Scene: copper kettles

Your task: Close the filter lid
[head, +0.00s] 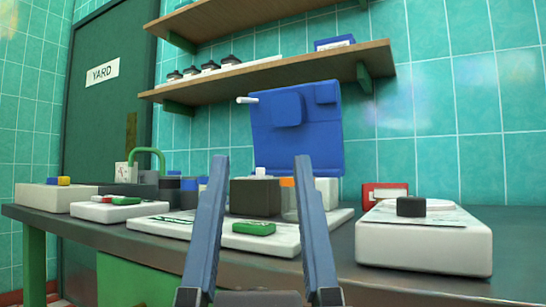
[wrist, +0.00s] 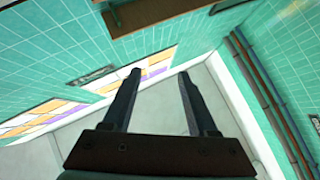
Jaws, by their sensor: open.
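A blue lid (head: 265,135) stands raised, nearly upright, at the back of a white base unit (head: 160,228) on the counter in the head view. A short white peg (head: 247,100) sticks out at its upper left. My gripper (head: 261,160) is in front of it, fingers pointing up, wide apart and empty. Whether the fingers touch anything is not clear, but no contact shows. Between the fingers a dark block (head: 255,197) and an orange-topped clear jar (head: 288,200) stand on the unit; the fingers hide parts of it. In the wrist view my gripper (wrist: 160,72) is open, with no lid visible.
A white scale-like box (head: 425,245) with a black knob stands at the right of the counter (head: 345,255). Smaller white devices (head: 120,210) stand at the left. Two wooden shelves (head: 290,70) hang above, the lower one close over the lid.

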